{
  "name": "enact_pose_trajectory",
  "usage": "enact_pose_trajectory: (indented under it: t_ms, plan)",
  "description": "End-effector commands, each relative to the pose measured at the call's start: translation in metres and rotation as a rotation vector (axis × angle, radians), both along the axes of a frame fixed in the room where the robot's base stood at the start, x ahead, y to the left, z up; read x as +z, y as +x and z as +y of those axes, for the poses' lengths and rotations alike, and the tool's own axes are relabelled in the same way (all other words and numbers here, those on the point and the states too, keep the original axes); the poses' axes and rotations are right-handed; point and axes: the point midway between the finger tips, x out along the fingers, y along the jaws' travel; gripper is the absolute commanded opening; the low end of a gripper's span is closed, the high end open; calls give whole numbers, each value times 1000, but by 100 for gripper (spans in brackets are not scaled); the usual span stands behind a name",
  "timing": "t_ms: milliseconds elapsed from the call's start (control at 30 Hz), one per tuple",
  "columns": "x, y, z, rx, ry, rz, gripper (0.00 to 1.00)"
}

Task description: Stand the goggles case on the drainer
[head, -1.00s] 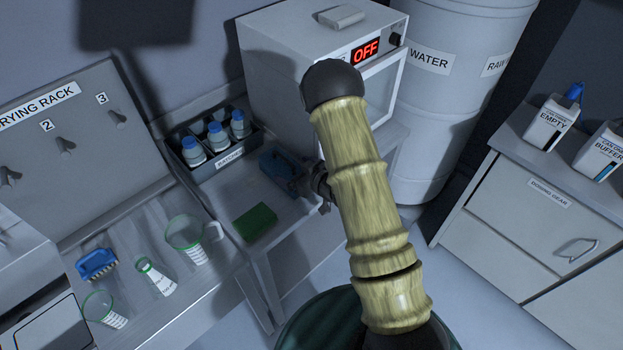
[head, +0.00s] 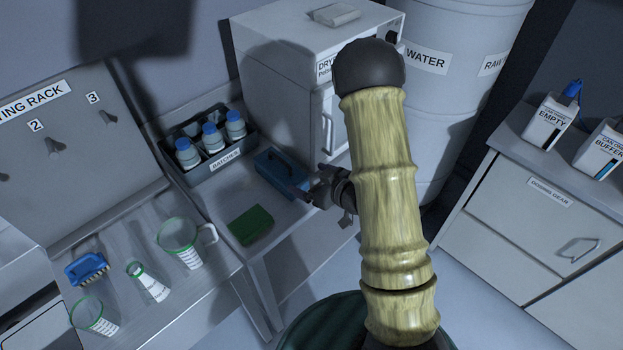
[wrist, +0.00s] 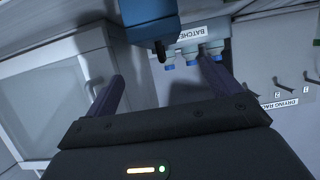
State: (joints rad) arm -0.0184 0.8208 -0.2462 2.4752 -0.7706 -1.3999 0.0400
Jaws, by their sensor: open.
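The goggles case appears to be the blue box with a dark handle (head: 277,174), lying on the low bench below the white oven-like unit. It also shows close up at the top of the wrist view (wrist: 150,14), its dark handle hanging toward the space between my fingers. My gripper (head: 308,190) is open and empty, just right of the case; in the wrist view both fingers (wrist: 160,68) are spread apart. Whether a finger touches the case I cannot tell. The drainer appears to be the ribbed board (head: 215,278) under the drying rack, at the left.
A green sponge-like block (head: 250,225) lies on the bench near the case. A crate of bottles (head: 222,162) stands behind. The white unit (head: 275,75) rises behind my gripper.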

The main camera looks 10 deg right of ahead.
Motion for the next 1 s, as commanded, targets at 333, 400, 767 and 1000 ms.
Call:
enact_pose_trajectory:
  t_ms: [333, 400, 767, 1000]
  plan:
    - [8, 5, -10, -62, -78, 46, 90]
    - [13, 6, -19, -105, -127, 84, 90]
    - [47, -29, -60, -367, -301, 385, 90]
    - [74, -89, -65, -496, -317, 637, 90]
